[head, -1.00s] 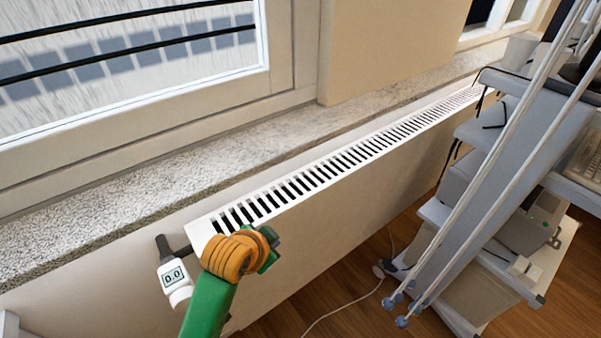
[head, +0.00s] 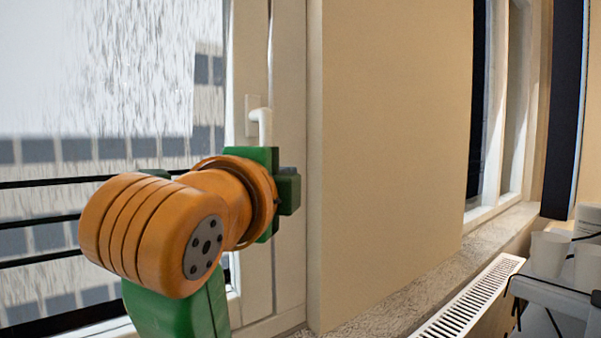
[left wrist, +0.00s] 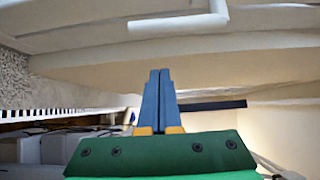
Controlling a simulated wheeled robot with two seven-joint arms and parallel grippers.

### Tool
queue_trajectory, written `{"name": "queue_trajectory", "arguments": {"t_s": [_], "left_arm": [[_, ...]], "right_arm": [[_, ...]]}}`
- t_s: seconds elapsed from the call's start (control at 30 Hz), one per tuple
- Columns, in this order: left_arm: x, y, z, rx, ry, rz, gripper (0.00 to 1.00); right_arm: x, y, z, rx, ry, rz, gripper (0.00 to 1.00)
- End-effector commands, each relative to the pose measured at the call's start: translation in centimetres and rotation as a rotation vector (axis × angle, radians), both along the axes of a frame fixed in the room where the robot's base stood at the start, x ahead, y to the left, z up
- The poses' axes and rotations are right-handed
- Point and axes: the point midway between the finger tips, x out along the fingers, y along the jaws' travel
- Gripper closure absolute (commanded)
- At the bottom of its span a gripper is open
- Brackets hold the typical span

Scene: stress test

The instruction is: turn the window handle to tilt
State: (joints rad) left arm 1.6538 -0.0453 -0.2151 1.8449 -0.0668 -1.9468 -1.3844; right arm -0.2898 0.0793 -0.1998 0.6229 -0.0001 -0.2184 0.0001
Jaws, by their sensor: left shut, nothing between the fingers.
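The white window handle (head: 264,122) sits on the right frame of the window in the head view. Its grip points down, and its lower part is hidden behind my left gripper. My left gripper's green body (head: 285,190) is in front of the frame, just below the visible part of the handle; its fingers are hidden there. In the left wrist view the handle (left wrist: 175,24) is a pale bar near the top. The blue fingers (left wrist: 159,72) are together and empty, with the handle beyond their tips in the picture. My right gripper is not in view.
The window sash (head: 290,250) looks closed. A beige wall (head: 390,130) stands right of it. The stone sill (head: 400,300) and radiator grille (head: 475,300) run along below. A shelf cart with white cups (head: 549,253) stands at the lower right.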

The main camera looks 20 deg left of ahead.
Motion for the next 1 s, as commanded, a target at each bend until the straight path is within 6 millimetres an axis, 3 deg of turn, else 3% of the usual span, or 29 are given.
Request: {"name": "queue_trajectory", "arguments": {"t_s": [0.23,0.63,0.8,1.0], "left_arm": [[1.7,0.1,0.1,-0.002,0.007,0.000,1.00],[10.3,0.4,0.2,-0.002,0.010,0.001,1.00],[8.6,2.4,0.0,-0.005,0.001,0.001,1.00],[7.7,3.4,-0.2,-0.003,0.003,-0.001,1.00]], "right_arm": [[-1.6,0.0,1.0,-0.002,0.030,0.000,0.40],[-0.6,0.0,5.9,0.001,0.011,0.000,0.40],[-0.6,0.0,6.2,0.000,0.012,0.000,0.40],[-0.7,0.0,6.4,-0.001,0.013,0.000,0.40]]}}
